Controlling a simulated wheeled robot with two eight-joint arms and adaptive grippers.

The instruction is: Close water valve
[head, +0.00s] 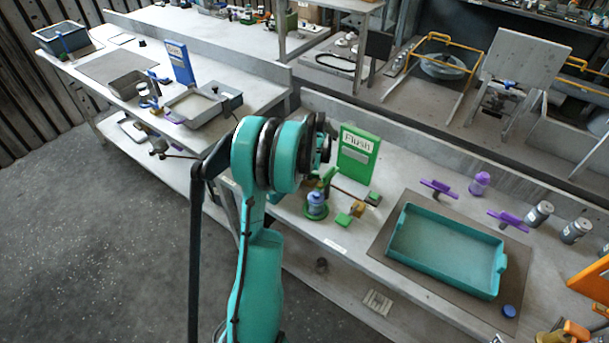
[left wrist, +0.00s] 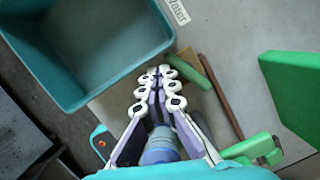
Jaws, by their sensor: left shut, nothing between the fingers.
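The water valve, with a green handle (head: 344,219) and a brass-coloured body (head: 358,208), sits low on the bench near the "Water" label (head: 335,246). In the left wrist view, the green handle (left wrist: 194,68) lies slanted beside the brass-coloured body (left wrist: 209,76), with a brown pipe running from it. My left gripper (left wrist: 160,73) is shut and empty. Its fingertips appear just left of the handle; I cannot tell whether they touch. In the head view my left gripper (head: 322,168) is mostly hidden by its wrist. My right gripper is not in view.
A blue bottle-like part (head: 317,203) stands on a green base close by; it shows behind my fingers (left wrist: 160,146). The green "Flush" board (head: 357,156) stands behind. A teal tray (head: 400,262) is to the right. Purple-handled valves (head: 438,187) line the bench.

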